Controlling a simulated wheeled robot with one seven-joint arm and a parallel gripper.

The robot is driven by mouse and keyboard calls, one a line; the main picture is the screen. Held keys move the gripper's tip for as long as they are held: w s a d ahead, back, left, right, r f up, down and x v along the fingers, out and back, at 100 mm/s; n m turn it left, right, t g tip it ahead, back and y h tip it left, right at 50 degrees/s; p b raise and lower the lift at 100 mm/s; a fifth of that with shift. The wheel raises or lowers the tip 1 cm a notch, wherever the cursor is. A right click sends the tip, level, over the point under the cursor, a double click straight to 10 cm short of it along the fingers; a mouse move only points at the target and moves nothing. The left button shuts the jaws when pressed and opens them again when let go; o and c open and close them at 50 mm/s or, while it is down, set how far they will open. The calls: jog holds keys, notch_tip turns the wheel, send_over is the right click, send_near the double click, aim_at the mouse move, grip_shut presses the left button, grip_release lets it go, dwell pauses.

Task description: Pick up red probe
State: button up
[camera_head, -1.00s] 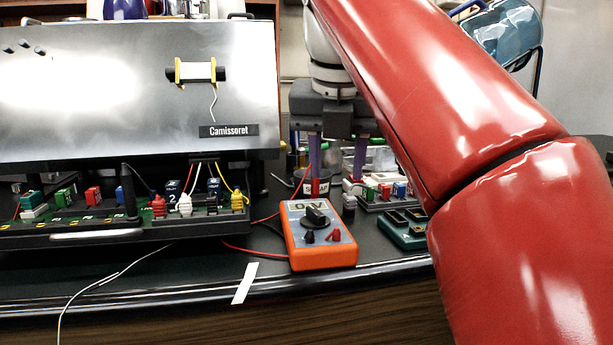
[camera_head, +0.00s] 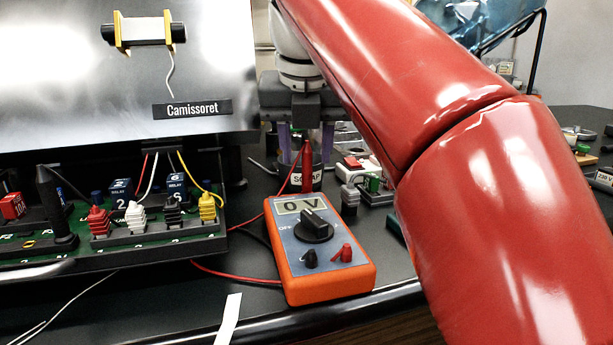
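The red probe (camera_head: 307,168) stands upright at the cup labelled SCRAP, just behind the multimeter. My gripper (camera_head: 306,145) points down behind or around the probe's top. Its two purple fingers are apart, one on each side of the probe in the picture, with gaps showing. Whether the probe is truly between them in depth I cannot tell. The orange multimeter (camera_head: 325,262) reads 0 V, and a red cable runs from its left side. The SCRAP cup (camera_head: 298,182) is partly hidden by the probe and the meter.
The brewer's open panel (camera_head: 60,90) and its circuit board (camera_head: 150,236) with colored plugs fill the left. A black probe (camera_head: 52,205) stands on the board. A white strip (camera_head: 229,318) lies at the table's front edge. Small connectors (camera_head: 366,185) sit right of the cup.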

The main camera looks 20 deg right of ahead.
aim_at(307, 155)
jog(key=x, duration=0.3)
jog(key=shift+f, duration=0.4)
grip_shut()
jog(key=shift+r, duration=0.1)
